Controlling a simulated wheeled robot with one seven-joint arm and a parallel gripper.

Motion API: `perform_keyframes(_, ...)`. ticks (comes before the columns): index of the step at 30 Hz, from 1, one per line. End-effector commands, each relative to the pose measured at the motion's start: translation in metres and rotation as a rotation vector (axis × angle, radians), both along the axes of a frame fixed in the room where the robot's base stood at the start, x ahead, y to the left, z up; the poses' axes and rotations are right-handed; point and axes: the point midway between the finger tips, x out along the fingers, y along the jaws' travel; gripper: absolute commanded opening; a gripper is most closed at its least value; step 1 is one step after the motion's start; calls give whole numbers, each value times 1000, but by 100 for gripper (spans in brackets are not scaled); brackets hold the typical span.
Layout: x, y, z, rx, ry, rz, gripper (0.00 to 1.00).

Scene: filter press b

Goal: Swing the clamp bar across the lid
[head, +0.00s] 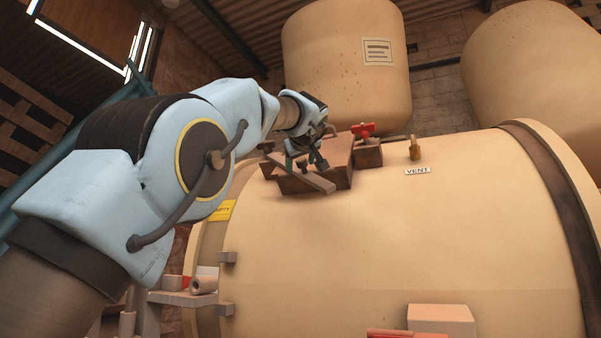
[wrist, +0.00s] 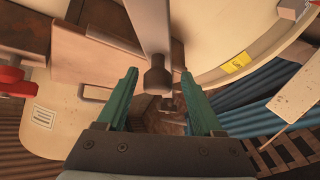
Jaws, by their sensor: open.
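The clamp bar (head: 312,178) is a flat grey-brown bar at the near side of the brown lid (head: 342,158) on top of the cream tank. In the head view it slants down to the right; whether it overlaps the lid there is unclear. In the wrist view the bar (wrist: 151,28) comes down from the top edge to a dark round knob at its end, with the lid (wrist: 95,58) to its left. My gripper (head: 309,162) is just above the bar. In the wrist view its green fingers (wrist: 160,75) are open, one on each side of the knob, with gaps showing.
A red-handled valve (head: 362,130) and a brass vent fitting (head: 414,148) stand right of the lid. Large upright tanks (head: 345,60) rise behind. A yellow label (head: 221,210) and grey brackets sit at the tank's left end. The tank top right of the vent is clear.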

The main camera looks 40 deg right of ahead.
Motion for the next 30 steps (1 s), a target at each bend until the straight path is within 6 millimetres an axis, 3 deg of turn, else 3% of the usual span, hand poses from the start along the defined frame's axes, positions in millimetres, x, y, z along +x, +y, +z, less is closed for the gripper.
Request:
perform_keyframes(6, -38, 24, 2, -3, -1, -5, 68)
perform_keyframes(12, -59, 39, 6, -1, -1, -4, 68)
perform_keyframes(23, -63, 43, 9, -1, -1, -2, 68)
perform_keyframes(27, -60, 43, 5, 2, 21, -4, 55)
perform_keyframes(30, -49, 45, -14, 7, 111, -17, 43)
